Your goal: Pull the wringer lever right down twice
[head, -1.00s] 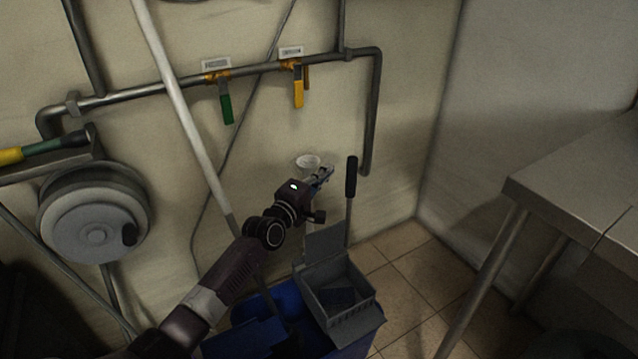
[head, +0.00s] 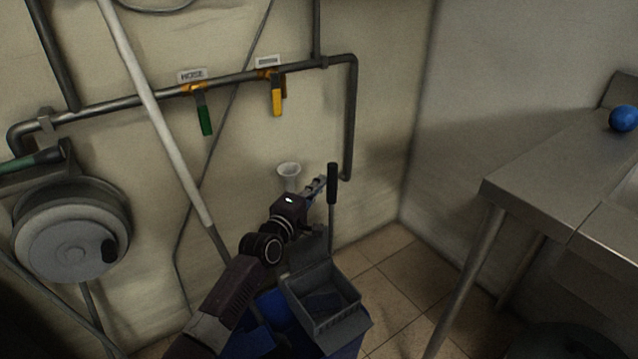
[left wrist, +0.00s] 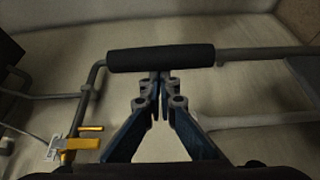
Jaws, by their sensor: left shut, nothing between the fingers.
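The wringer lever (head: 332,210) stands about upright, with a black grip (head: 332,178) at its top. It rises behind the grey wringer (head: 345,325), which sits on a blue bucket (head: 350,348). My left gripper (head: 318,186) is just left of the black grip. In the left wrist view the black grip (left wrist: 160,58) lies across just beyond my left fingertips (left wrist: 158,82). The fingers are shut with nothing between them; I cannot tell whether they touch the grip. My left arm hides part of the bucket. My right gripper is not in view.
A pipe (head: 140,97) with a green valve handle (head: 205,114) and a yellow one (head: 277,96) runs along the wall. A white pole (head: 150,100) leans left of my arm. A steel table (head: 540,165) stands right, with a blue ball (head: 624,118). Tiled floor (head: 380,265) is clear between.

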